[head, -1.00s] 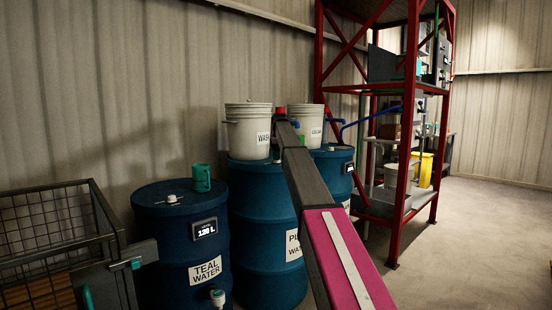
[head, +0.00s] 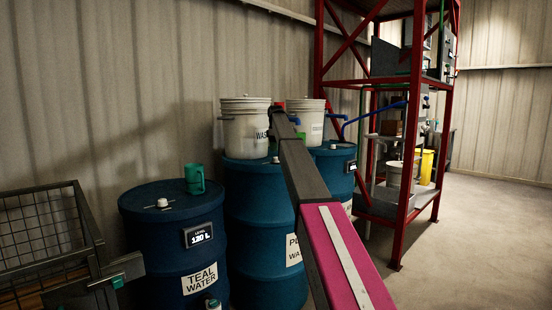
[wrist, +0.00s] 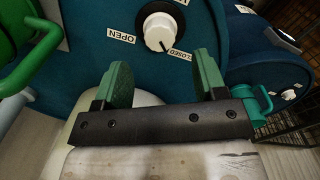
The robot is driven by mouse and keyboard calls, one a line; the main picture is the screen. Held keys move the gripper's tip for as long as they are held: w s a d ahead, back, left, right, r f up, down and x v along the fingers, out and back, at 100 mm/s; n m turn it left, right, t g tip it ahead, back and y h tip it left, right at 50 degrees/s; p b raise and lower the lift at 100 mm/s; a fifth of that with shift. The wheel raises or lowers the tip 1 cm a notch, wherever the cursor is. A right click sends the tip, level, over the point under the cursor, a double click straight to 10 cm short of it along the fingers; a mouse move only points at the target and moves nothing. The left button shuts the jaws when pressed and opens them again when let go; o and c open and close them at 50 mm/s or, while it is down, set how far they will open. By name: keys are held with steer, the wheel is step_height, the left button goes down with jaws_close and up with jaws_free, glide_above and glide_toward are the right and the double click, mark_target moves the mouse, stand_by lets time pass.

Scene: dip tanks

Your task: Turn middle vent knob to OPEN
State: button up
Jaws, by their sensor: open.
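The middle vent knob (wrist: 159,28) is a white round knob on a black collar, on the blue lid of the middle drum (wrist: 95,65). Its pointer mark is toward the CLOSED label (wrist: 180,55); the OPEN label (wrist: 121,36) is to its left. My gripper (wrist: 161,80) is open, its two green fingers apart and empty, with the knob just beyond the gap and not between the fingertips. In the head view, the middle drum (head: 262,215) stands behind my arm, which hides my gripper there.
The teal water drum (head: 172,235) carries a teal mug (head: 195,180). White buckets (head: 244,135) (head: 311,122) stand around the drums' far side. A wire basket (head: 45,235) is at left, a red rack (head: 405,190) at right. A green handled object (wrist: 22,40) is near my gripper's left. Floor at right is clear.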

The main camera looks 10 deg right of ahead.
mark_target(276, 160)
step_height(276, 160, down, 6)
steer(key=shift+r, duration=0.25)
steer(key=c, duration=0.9)
